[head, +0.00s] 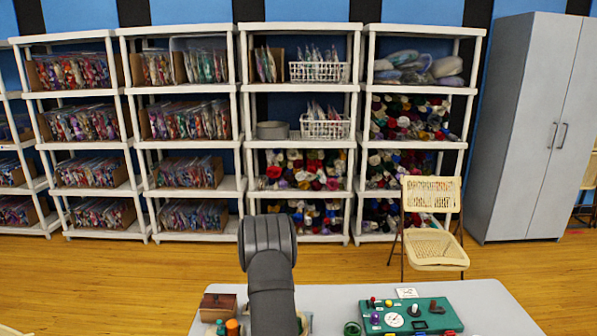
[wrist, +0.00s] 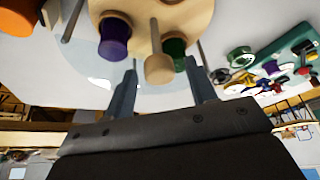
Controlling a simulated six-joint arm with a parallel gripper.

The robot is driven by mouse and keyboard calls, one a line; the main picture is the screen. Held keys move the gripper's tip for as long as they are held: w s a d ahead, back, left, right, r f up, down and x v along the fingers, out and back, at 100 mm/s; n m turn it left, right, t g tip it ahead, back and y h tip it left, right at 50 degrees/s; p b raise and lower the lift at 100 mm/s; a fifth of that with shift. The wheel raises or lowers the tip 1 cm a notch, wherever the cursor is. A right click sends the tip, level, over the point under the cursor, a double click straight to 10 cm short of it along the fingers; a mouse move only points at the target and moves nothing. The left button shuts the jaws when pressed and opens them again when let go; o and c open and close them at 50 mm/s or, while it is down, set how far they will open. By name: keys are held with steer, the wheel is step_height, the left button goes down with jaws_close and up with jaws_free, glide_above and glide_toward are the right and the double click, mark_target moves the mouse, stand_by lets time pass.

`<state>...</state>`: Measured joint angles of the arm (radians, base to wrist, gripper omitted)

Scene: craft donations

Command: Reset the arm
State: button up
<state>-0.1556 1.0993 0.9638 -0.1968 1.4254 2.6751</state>
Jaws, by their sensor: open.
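Beyond the fingertips is a round wooden stand (wrist: 190,18) with metal rods, a purple spool (wrist: 115,38), a dark green spool (wrist: 174,52) and a pale wooden knob (wrist: 159,69). I cannot tell whether the fingers touch it. In the head view my dark arm rises from the table's near edge and hides what is directly behind it; the gripper fingers do not show there.
A green board (head: 408,317) with small parts lies on the grey table (head: 490,300) right of my arm. A brown wooden box (head: 217,305) and an orange spool (head: 232,327) stand left. A folding chair (head: 433,246), white shelves (head: 245,140) and a grey cabinet (head: 528,130) stand behind.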

steer(key=shift+n+t+h, duration=0.4)
steer(key=shift+n, duration=0.9)
steer(key=o, duration=1.1)
steer(key=shift+a+r, duration=0.1)
steer(key=shift+c, duration=0.2)
steer(key=w+a+r+n+t+y, duration=0.1)
steer(key=w+a+r+n+y, duration=0.25)
steer(key=w+r, duration=0.25)
steer(key=w+a+r+n+t+y, duration=0.1)
steer(key=w+a+r+n+y, duration=0.1)
steer(key=w+r+n+y, duration=0.3)
steer(key=a+f+h, duration=0.1)
steer(key=a+f, duration=0.2)
steer(key=f, duration=0.4)
steer(key=shift+w+f+m+h, duration=0.25)
steer(key=shift+f+m+h, duration=0.1)
steer(key=shift+f+m, duration=0.1)
steer(key=shift+r, duration=0.15)
